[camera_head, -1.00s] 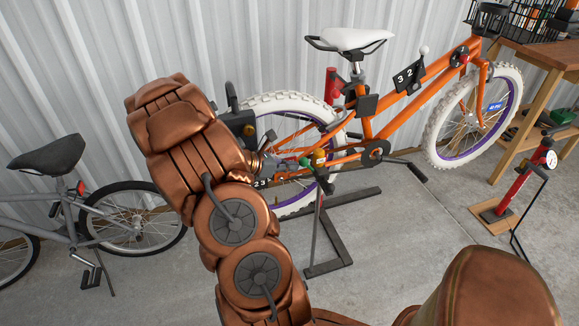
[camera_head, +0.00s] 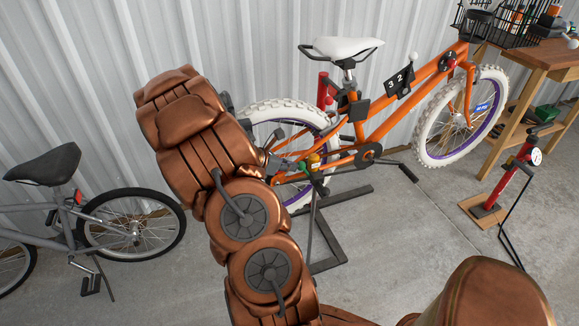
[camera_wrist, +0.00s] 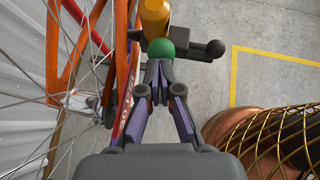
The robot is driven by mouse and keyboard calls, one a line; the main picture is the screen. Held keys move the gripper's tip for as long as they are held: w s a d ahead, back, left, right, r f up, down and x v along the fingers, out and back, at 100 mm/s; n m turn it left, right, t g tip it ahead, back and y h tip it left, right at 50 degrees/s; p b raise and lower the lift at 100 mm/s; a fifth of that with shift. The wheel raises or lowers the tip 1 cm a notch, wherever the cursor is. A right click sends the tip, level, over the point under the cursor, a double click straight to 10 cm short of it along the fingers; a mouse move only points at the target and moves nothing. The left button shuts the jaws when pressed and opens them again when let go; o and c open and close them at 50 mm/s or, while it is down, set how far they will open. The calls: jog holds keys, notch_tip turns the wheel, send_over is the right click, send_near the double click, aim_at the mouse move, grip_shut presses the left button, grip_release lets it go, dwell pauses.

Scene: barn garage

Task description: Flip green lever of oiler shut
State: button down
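The oiler shows in the wrist view as an amber body (camera_wrist: 154,16) on a dark bracket at the top centre. The green ball knob of its lever (camera_wrist: 160,48) sits just below the amber body. My gripper (camera_wrist: 160,72) comes from below, its fingers drawn together with their tips right at the near side of the green knob. The fingers look shut; I cannot tell whether they touch the knob. In the head view the oiler (camera_head: 315,161) is small beside the bike's rear wheel, and my arm hides most of the gripper.
The orange bike (camera_head: 380,125) stands on a dark stand (camera_head: 330,262). Its spokes and orange frame are close on the left in the wrist view. A grey bike (camera_head: 60,215) stands at left, a red pump (camera_head: 508,185) at right by a wooden bench (camera_head: 545,60). Open concrete floor lies in front.

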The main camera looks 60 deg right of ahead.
jog(key=shift+s+d+r, duration=0.1)
jog(key=shift+s+r, duration=0.05)
jog(key=shift+s, duration=0.2)
jog(key=shift+r+p, duration=0.55)
jog(key=shift+p, duration=0.2)
jog(key=w+a+f+v, duration=0.1)
jog(key=f+v, duration=0.1)
jog(key=v, duration=1)
jog(key=shift+a, duration=0.45)
jog(key=shift+w+f, duration=0.1)
jog(key=s+a+r+m+t+y+p, duration=0.1)
jog(key=s+a+r+m+y+p, duration=0.2)
jog(key=a, duration=0.9)
jog(key=s+a+r+m+t+y+p, duration=0.1)
jog(key=s+a+r+m+y+p, duration=0.2)
jog(key=a+r, duration=0.6)
jog(key=s+a+r+m+t+y+p, duration=0.2)
jog(key=s+a+r+m+y+p, duration=0.1)
jog(key=a, duration=1.4)
jog(key=s+r+m+p, duration=0.1)
jog(key=s+r+m, duration=0.1)
jog(key=s+r, duration=0.1)
jog(key=shift+s+r+m, duration=0.25)
jog(key=shift+s+m, duration=0.15)
jog(key=shift+s, duration=0.05)
